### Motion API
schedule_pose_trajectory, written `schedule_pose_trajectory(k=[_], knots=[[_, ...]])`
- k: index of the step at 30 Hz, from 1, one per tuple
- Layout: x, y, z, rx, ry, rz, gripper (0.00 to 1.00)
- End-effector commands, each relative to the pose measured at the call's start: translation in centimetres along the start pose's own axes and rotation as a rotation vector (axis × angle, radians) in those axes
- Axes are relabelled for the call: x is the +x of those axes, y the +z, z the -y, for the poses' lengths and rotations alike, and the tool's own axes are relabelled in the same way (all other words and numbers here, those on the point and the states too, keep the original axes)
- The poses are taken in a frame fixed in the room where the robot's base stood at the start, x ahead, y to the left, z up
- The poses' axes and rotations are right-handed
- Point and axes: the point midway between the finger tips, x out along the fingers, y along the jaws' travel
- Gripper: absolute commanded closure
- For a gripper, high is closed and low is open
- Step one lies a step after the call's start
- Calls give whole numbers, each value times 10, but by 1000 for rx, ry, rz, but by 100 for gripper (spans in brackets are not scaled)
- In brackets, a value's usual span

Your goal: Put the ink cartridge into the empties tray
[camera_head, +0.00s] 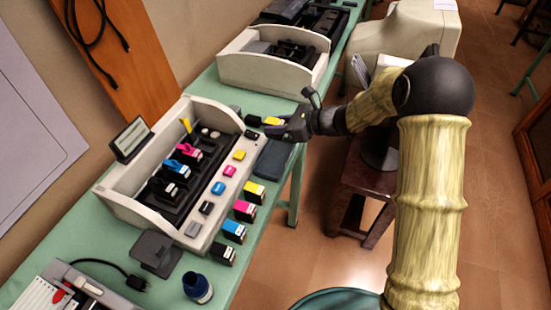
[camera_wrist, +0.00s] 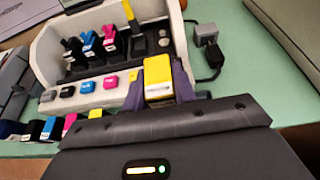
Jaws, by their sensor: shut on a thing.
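My gripper (camera_head: 282,127) is shut on a yellow ink cartridge (camera_head: 272,121), just off the right end of the white printer. In the wrist view the yellow cartridge (camera_wrist: 158,80) sits between the two dark fingers, with its lower end hidden by my gripper body. A flat dark grey tray-like piece (camera_head: 274,158) lies on the green bench below my gripper in the head view; I cannot tell for certain that it is the empties tray. Another yellow cartridge (camera_head: 254,191) stands on the bench in a row with magenta, blue and black ones.
The white printer (camera_head: 128,207) has black, blue and magenta cartridges seated and a raised yellow lever (camera_head: 186,125). A grey adapter (camera_wrist: 206,34) with a cable lies on the bench beside it. Another white unit (camera_head: 240,72) stands behind.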

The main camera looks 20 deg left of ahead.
Motion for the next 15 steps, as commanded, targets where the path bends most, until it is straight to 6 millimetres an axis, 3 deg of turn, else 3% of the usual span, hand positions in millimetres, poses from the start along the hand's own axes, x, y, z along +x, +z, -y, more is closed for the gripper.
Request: schedule_pose_trajectory(k=[15], knots=[[23,-58,1,2,-1,0,95]])
